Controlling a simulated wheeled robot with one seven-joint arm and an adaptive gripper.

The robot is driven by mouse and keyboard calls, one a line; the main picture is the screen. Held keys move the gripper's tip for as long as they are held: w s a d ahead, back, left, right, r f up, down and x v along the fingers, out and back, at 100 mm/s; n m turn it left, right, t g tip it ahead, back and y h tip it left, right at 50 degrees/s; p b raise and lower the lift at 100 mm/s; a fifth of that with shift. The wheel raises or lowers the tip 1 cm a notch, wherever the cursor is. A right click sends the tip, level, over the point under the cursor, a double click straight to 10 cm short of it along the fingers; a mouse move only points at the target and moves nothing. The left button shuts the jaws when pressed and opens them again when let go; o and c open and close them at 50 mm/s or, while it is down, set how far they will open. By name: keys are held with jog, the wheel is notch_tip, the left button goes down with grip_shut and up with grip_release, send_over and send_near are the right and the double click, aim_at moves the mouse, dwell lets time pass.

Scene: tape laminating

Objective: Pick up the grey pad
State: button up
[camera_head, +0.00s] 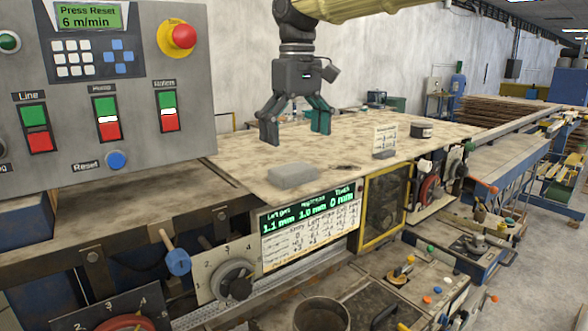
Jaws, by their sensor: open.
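The grey pad (293,176) is a small flat block. It lies near the front edge of the speckled worktop (233,158), above the green-lit display. My gripper (294,138) points down over the worktop, behind and above the pad in the picture. Its two fingers are spread apart with nothing between them. The fingers are apart from the pad. The pad is in full view.
A control panel (140,130) with a red stop button stands at the left. A small sign (385,140) and a dark round tin (421,130) stand on the worktop to the right. Below the front edge are a display (310,213), knobs and a blue-handled lever (177,260).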

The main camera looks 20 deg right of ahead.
aim_at(293, 168)
jog(key=shift+f, duration=0.25)
jog(key=w+f, duration=0.1)
jog(key=w+f+p, duration=0.1)
jog(key=w+f, duration=0.1)
jog(key=shift+w+a, duration=0.25)
jog(key=shift+w, duration=0.1)
jog(key=shift+s+f+p, duration=0.15)
jog(key=shift+f+p, duration=0.2)
jog(key=shift+p, duration=0.2)
jog(key=s, duration=0.1)
jog(key=s+f+p, duration=0.1)
jog(key=s, duration=0.1)
jog(key=shift+d+f, duration=0.3)
jog(key=shift+f, duration=0.05)
jog(key=shift+w+f, duration=0.15)
jog(key=shift+f, duration=0.15)
jog(key=shift+w+a+f, duration=0.1)
jog(key=shift+w+f, duration=0.15)
jog(key=shift+w, duration=0.2)
jog(key=shift+w+a+f, duration=0.1)
jog(key=shift+w+f, duration=0.15)
jog(key=shift+w, duration=0.2)
jog(key=shift+s+d+r, duration=0.15)
jog(key=shift+s+r, duration=0.1)
jog(key=shift+s, duration=0.35)
jog(key=c, duration=0.6)
jog(key=shift+s, duration=0.1)
jog(key=c, duration=0.3)
jog(key=shift+w+f, duration=0.1)
jog(key=shift+w, duration=0.1)
